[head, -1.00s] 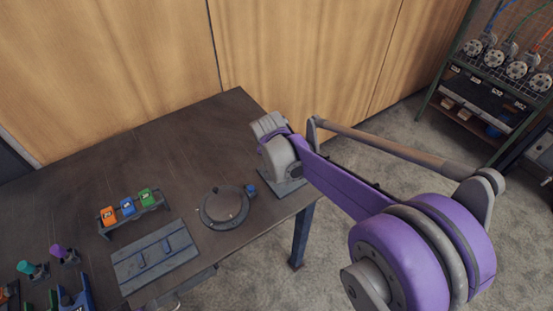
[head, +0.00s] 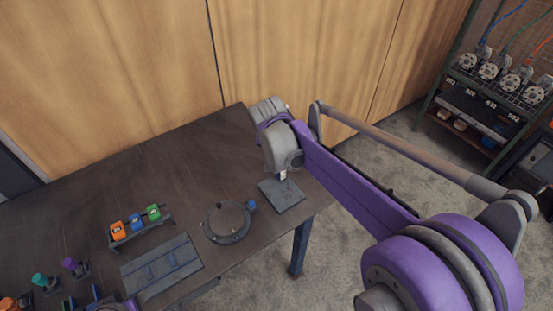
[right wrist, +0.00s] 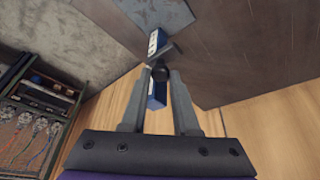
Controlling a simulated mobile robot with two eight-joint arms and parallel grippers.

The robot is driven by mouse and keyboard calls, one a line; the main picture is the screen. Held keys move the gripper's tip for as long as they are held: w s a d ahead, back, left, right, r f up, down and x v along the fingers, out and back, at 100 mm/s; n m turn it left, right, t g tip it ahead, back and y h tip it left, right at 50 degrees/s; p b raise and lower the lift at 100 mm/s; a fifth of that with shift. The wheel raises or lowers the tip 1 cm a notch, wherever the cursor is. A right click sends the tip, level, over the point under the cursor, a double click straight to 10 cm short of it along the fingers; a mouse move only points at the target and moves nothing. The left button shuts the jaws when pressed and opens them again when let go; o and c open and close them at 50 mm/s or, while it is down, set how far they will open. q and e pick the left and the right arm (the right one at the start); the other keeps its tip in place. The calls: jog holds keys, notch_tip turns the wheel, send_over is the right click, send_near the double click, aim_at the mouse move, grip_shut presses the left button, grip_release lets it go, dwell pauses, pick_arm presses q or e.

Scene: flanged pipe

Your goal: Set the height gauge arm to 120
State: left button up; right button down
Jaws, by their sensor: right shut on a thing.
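The height gauge has a grey base plate (head: 283,197) on the table's right end in the head view. Its blue post (right wrist: 157,95) with a white scale (right wrist: 153,42) shows in the right wrist view; the scale figures are too small to read. A grey arm piece (right wrist: 166,52) crosses the post, with a round black knob (right wrist: 160,73) beside it. My right gripper (right wrist: 160,78) is shut on the knob. In the head view my right wrist hides the gripper and most of the post. My left gripper is not in view.
On the table (head: 150,180) are a round flanged disc (head: 228,222), a grey plate (head: 162,268) and a rack with orange, blue and green blocks (head: 137,222). Teal and purple pegs stand at the lower left. A shelf (head: 490,95) stands at the far right. The back of the table is clear.

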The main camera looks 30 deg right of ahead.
jog(key=c, duration=0.7)
grip_release()
jog(key=shift+o, duration=0.2)
jog(key=v, duration=1)
jog(key=shift+s+a+r, duration=0.15)
jog(key=shift+a+r, duration=0.05)
jog(key=shift+r, duration=0.1)
jog(key=s+a+f+n+t+y, duration=0.1)
jog(key=s+a+f+n, duration=0.3)
jog(key=s+f, duration=0.3)
jog(key=s+a+f+n+t+y, duration=0.1)
jog(key=s+a+f+n, duration=0.3)
jog(key=s+f, duration=0.2)
jog(key=shift+s+f+t+y, duration=0.4)
jog(key=shift+s, duration=0.7)
